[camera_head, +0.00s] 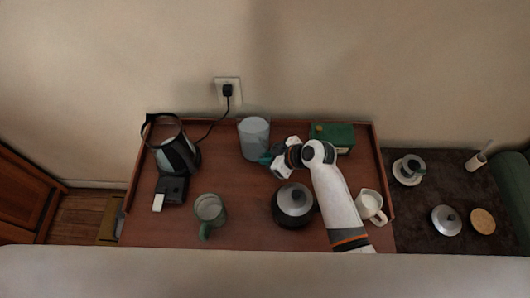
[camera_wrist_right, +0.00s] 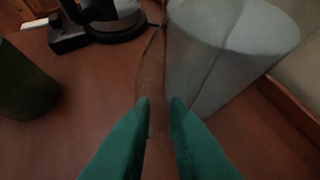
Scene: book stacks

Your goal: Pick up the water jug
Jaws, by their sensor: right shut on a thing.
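The water jug (camera_head: 254,139) is a clear vessel with pale water in it. It stands near the back middle of the wooden tray table (camera_head: 245,236). In the right wrist view the jug (camera_wrist_right: 225,60) fills the top right, with a faint, clear handle outline (camera_wrist_right: 145,65) on its left side. My right gripper (camera_head: 265,159) is at the jug's lower right in the head view. Its green fingers (camera_wrist_right: 160,103) are close together, shut on the jug at its handle. The glass is so clear that the exact grip is hard to see. My left gripper is not in view.
A glass kettle (camera_head: 176,153) is at the left, with its cord running to the wall outlet (camera_head: 228,91). A green-handled mug (camera_head: 209,208), dark pot (camera_head: 294,201), green box (camera_head: 334,136) and white pitcher (camera_head: 370,204) stand around. Raised rims edge the table.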

